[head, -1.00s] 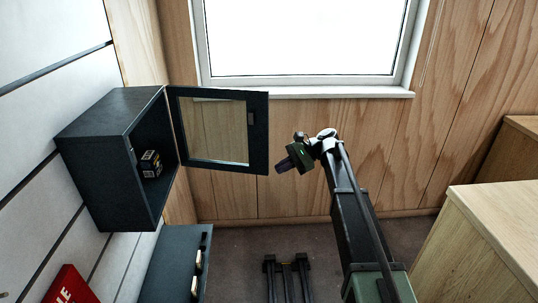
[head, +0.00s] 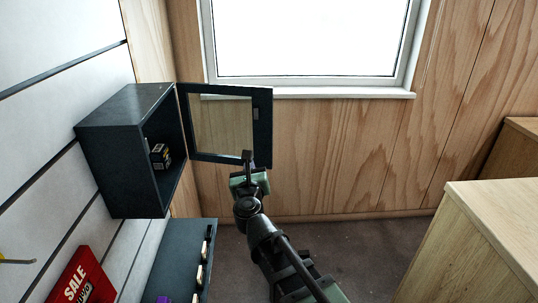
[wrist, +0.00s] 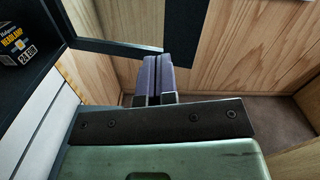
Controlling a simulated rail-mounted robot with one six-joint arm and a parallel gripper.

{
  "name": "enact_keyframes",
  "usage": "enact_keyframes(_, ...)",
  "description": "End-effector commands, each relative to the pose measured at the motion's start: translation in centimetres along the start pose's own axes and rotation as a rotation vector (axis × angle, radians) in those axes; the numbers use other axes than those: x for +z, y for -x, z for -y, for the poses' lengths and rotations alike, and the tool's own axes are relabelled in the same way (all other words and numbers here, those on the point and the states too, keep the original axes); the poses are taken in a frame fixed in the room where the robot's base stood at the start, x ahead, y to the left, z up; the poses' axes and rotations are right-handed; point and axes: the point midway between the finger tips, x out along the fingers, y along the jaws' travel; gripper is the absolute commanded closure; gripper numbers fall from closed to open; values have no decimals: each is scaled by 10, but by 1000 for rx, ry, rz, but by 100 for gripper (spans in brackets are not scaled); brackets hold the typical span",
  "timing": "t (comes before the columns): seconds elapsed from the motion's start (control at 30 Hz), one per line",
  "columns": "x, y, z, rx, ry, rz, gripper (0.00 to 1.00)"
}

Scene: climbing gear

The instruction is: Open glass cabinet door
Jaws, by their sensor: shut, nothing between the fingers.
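The dark wall cabinet (head: 110,125) hangs on the slatted white wall at the left, its front open. Its glass door (head: 262,130) stands swung wide out to the right, towards the window side. In the wrist view the door's lower frame (wrist: 105,46) crosses the top. My gripper (head: 247,157) is at the door's lower edge in the head view. In the wrist view its two purple fingers (wrist: 158,72) are together with nothing between them. I cannot tell whether they touch the door frame.
A small boxed headlamp (head: 160,156) stands inside the cabinet; it also shows in the wrist view (wrist: 14,42). A dark lower shelf unit (head: 178,262) and a red sale sign (head: 82,279) are below. A wooden counter (head: 490,215) stands at the right.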

Motion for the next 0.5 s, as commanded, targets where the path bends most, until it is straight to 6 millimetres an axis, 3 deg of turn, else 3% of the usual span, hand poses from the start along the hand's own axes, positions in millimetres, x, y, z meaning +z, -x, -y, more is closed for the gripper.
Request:
enact_keyframes(0.03,-3,16,7,-82,-77,-23,100)
enact_keyframes(0.1,-7,29,16,-177,-156,-49,100)
enact_keyframes(0.2,-10,36,21,-236,-203,-65,100)
enact_keyframes(0.37,-11,32,22,-243,-205,-66,100)
enact_keyframes(0.5,-12,15,26,-243,-203,-66,100)
